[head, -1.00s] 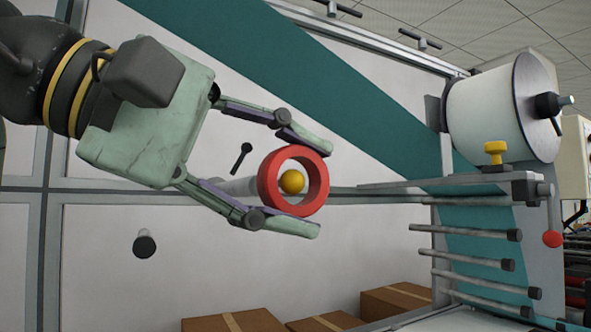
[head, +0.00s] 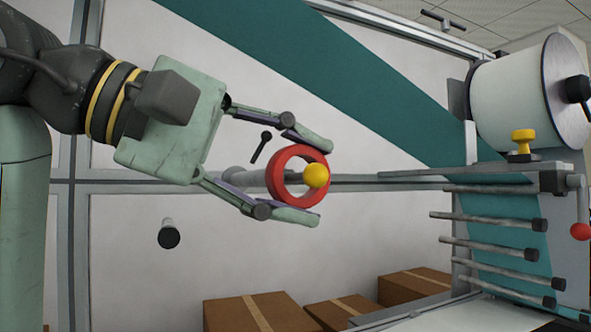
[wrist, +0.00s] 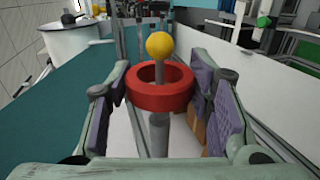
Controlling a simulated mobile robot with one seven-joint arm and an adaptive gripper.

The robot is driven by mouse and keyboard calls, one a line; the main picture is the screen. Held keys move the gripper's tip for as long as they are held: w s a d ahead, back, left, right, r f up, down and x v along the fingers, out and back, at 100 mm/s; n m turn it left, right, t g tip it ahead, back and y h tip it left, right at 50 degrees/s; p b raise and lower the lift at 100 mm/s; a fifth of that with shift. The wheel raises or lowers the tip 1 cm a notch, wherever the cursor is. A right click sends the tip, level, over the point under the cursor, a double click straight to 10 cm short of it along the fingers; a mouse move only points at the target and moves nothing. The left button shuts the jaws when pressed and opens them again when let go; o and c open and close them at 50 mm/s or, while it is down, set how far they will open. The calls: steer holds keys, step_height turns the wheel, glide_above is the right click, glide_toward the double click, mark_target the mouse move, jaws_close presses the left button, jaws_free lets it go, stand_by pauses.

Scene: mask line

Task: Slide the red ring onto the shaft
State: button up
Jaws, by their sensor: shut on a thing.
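My gripper (head: 310,179) is shut on the red ring (head: 277,180), with a finger on each side of it. The ring also shows in the wrist view (wrist: 160,97). The grey shaft (head: 247,180) has a yellow ball (head: 317,176) at its end. In the wrist view, the shaft (wrist: 158,135) shows below the ring, and a short grey stem under the ball (wrist: 159,45) shows in its opening. The ring appears to be around the shaft, just behind the ball. The ring's front wall hides part of the shaft. I cannot tell whether they touch.
A machine frame with a white roll (head: 515,97), a yellow knob (head: 523,141) and several grey rollers stands at the right. A teal band (head: 330,75) crosses behind the gripper. Cardboard boxes (head: 250,312) lie low behind. A dark peg (head: 169,236) sticks out below the gripper.

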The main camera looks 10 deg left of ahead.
mark_target(241, 177)
steer(key=shift+w+a+p, duration=0.55)
steer(key=shift+w+a, duration=0.15)
steer(key=shift+w, duration=0.35)
steer(key=shift+w+a+p, duration=0.55)
steer(key=shift+w+a, duration=0.15)
steer(key=shift+w, duration=0.35)
steer(key=shift+w+a+r+p, duration=0.1)
steer(key=shift+w+a+p, duration=0.6)
steer(key=shift+w, duration=0.35)
steer(key=shift+w+a, duration=0.7)
steer(key=shift+w, duration=0.3)
steer(key=shift+w+a, duration=0.7)
steer(key=shift+w, duration=0.35)
steer(key=shift+w+a, duration=0.65)
steer(key=shift+w, duration=0.35)
steer(key=shift+w+a, duration=0.1)
steer(key=shift+w+a, duration=0.7)
steer(key=shift+w, duration=0.3)
